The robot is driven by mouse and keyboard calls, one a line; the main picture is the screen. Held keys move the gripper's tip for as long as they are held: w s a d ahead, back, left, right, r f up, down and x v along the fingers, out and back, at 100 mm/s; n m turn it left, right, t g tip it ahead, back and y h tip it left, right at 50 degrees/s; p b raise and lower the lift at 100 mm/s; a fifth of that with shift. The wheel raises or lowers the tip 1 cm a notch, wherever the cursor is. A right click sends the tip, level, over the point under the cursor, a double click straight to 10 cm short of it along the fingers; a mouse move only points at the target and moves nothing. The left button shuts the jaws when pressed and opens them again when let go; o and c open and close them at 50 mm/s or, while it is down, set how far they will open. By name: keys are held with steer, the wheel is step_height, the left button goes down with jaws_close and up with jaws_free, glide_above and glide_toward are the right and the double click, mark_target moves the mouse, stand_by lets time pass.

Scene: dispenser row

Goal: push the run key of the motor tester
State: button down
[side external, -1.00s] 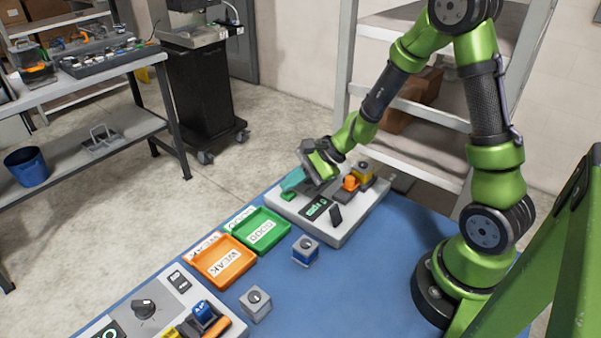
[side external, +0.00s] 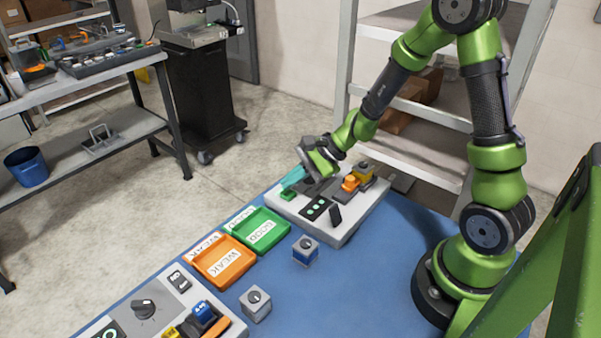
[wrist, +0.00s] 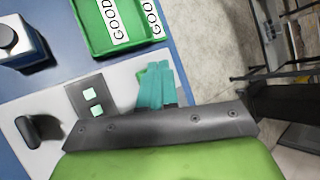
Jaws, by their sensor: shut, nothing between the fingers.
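The motor tester appears to be the light grey panel (side external: 335,234) at the far end of the blue table. It has a dark display (side external: 316,208) with lit pale green marks and a black lever (side external: 335,216). A green key (side external: 288,196), likely the run key, is at its left edge. My gripper (side external: 291,183) is shut and empty, its teal fingers beside and just above this key; contact cannot be told.
A green tray (side external: 284,236) marked GOOD and an orange tray (side external: 250,270) marked WEAK are nearby. Two small knobbed blocks, one blue-sided (side external: 305,258) and one grey (side external: 256,310), stand on the table.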

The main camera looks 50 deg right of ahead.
mark_target(293, 193)
steer(key=shift+r, duration=0.3)
step_height(293, 193, up, 6)
stand_by(0.7)
steer(key=s+a+r+n+h, duration=0.1)
steer(key=s+r+n+h, duration=0.1)
steer(key=s+r+n, duration=0.4)
steer(key=s+a+r+n+h, duration=0.1)
steer(key=s+r+n+h, duration=0.1)
steer(key=s+r+n, duration=0.4)
steer(key=s+n, duration=0.2)
steer(key=s, duration=0.2)
steer(key=shift+s+a+n, duration=0.15)
steer(key=shift+s+n, duration=0.15)
